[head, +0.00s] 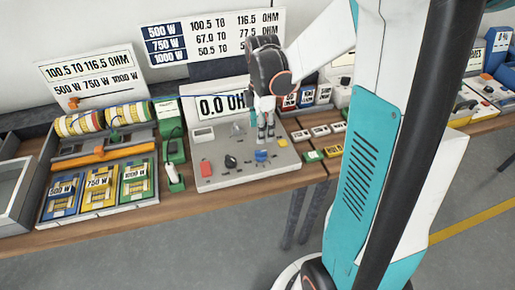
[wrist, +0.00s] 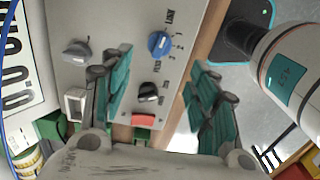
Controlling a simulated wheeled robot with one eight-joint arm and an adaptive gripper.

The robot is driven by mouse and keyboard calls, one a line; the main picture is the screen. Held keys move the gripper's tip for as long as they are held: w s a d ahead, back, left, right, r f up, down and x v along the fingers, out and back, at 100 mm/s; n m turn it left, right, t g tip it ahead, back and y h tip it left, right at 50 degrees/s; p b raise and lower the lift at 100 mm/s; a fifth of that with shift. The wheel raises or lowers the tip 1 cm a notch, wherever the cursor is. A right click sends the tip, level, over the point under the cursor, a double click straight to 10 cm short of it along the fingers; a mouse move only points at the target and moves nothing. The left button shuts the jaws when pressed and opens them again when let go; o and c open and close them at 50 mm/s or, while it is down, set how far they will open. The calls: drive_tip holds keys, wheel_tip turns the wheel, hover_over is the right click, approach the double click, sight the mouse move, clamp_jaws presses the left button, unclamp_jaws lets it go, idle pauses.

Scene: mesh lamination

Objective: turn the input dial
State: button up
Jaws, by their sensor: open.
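The grey control panel (head: 225,178) lies on the wooden bench with its dials facing up. The wrist view also shows the blue dial (wrist: 158,43), black dial (wrist: 148,91), grey knob (wrist: 75,52) and red switch (wrist: 143,119). The labels are too small to tell which is the input dial. My gripper (head: 266,134) is open and empty over the panel, fingers pointing down. In the wrist view, its fingers (wrist: 158,70) frame the blue and black dials.
A display reading 0.0 OHM (head: 218,105) stands behind the panel. A green device with a white plug (head: 172,174) is left of it. Further left are a tray of coloured packs (head: 100,188) and wire spools (head: 100,119). Small labelled blocks (head: 320,131) lie to the right.

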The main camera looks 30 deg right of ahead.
sight(261, 151)
wheel_tip(261, 151, down, 11)
drive_tip(key=b, duration=0.3)
drive_tip(key=shift+f, duration=0.1)
drive_tip(key=c, duration=1.1)
